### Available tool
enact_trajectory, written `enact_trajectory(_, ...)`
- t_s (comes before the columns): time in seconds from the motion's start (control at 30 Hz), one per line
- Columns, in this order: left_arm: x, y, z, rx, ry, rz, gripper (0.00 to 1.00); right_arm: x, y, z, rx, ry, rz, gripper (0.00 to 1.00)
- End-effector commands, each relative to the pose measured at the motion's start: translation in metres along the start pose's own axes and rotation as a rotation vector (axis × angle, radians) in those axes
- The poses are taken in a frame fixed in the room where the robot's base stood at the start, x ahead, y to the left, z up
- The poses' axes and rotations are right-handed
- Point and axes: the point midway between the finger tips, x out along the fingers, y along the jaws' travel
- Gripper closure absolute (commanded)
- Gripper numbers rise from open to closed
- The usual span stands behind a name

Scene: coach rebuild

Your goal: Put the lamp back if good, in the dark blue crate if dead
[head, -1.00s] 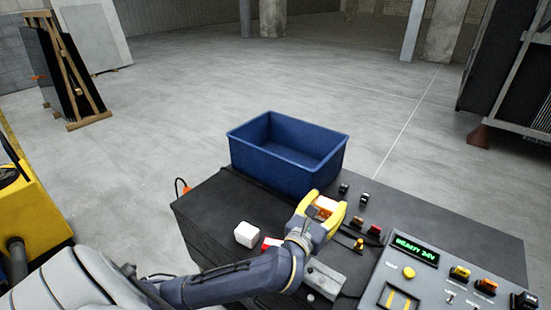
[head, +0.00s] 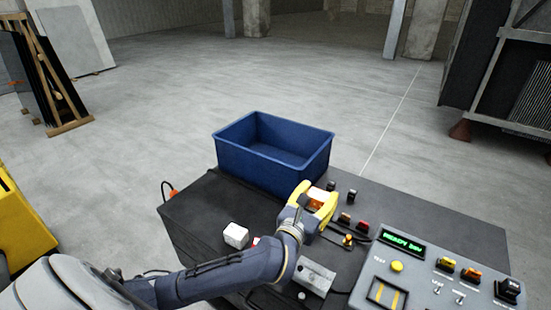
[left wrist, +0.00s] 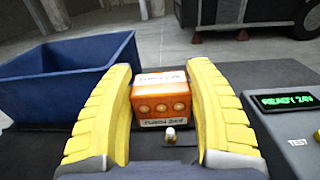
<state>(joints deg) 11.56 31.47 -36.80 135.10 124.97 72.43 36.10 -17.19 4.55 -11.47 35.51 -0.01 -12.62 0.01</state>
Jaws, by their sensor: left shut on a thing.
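My left gripper (head: 317,197) is shut on an orange block-shaped lamp (head: 316,204), held between its yellow fingers above the black bench, just in front of the dark blue crate. In the left wrist view, the lamp (left wrist: 160,104) sits between the left gripper's fingers (left wrist: 162,100); it has white labels and a row of round spots on its near face. The dark blue crate (head: 240,160) stands open at the back of the bench, and looks empty where its inside shows. It is at the left in the left wrist view (left wrist: 60,90). My right gripper is not in view.
A grey test panel (head: 440,284) with a green "READY 24V" display (head: 402,243) and a yellow button (head: 396,266) is at the right. Several small coloured parts (head: 362,227) stand between gripper and panel.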

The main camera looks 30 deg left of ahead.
Motion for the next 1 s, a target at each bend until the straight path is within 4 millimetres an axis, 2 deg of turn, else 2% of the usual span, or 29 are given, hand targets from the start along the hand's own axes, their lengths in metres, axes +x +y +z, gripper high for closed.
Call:
enact_trajectory(0.03,0.006,0.001,0.015,-0.002,-0.009,0.003,0.83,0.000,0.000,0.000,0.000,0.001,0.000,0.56)
enact_trajectory(0.17,0.029,0.011,0.046,-0.002,-0.009,0.038,0.83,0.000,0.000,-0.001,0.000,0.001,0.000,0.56)
enact_trajectory(0.37,0.083,0.050,0.092,-0.002,-0.008,0.151,0.83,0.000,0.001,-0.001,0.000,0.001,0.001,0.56)
enact_trajectory(0.57,0.135,0.102,0.132,-0.004,-0.003,0.291,0.83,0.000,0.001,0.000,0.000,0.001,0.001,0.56)
enact_trajectory(0.8,0.188,0.177,0.168,-0.004,0.001,0.475,0.83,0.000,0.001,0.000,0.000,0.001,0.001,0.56)
enact_trajectory(1.0,0.222,0.244,0.176,-0.002,0.004,0.625,0.83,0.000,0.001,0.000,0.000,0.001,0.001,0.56)
